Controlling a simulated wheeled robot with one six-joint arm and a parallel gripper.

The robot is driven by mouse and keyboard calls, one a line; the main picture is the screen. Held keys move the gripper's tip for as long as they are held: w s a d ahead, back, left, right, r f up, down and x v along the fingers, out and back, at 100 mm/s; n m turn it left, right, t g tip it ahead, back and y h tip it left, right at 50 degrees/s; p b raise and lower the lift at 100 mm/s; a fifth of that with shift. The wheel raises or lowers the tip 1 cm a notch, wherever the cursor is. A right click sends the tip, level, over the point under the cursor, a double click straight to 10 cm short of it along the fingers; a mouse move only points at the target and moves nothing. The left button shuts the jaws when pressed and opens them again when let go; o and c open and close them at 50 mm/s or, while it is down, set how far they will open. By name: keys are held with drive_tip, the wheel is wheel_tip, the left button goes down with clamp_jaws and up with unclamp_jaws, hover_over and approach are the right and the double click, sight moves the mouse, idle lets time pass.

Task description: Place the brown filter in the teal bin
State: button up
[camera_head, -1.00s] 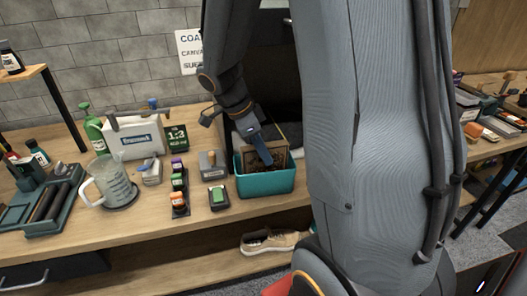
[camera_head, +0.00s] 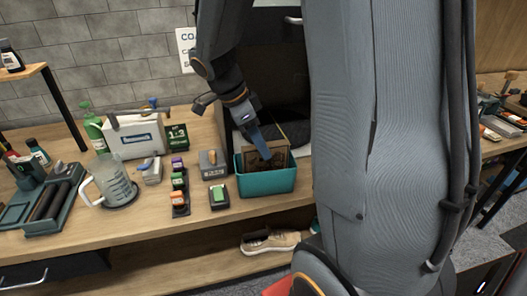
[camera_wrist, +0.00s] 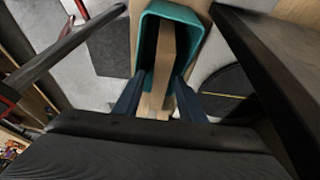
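The brown filter (camera_head: 277,158) stands tilted inside the teal bin (camera_head: 266,184), its upper edge showing above the rim. In the wrist view the filter (camera_wrist: 165,50) runs lengthwise within the bin (camera_wrist: 179,16). My gripper (camera_head: 268,153) is just above the filter, its blue fingers reaching down toward it. In the wrist view my gripper (camera_wrist: 160,80) has one finger on each side of the filter, slightly spread, with narrow gaps beside it. The filter's lower part is hidden by the bin's front wall.
Left of the bin are a grey block (camera_head: 212,164), a green-topped block (camera_head: 219,196) and a rack of small bottles (camera_head: 179,188). A measuring jug (camera_head: 112,182) stands further left. A dark open box is behind the bin. A shoe (camera_head: 270,241) lies on the shelf below.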

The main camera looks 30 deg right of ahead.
drive_tip(key=b+v, duration=0.1)
drive_tip(key=v, duration=0.8)
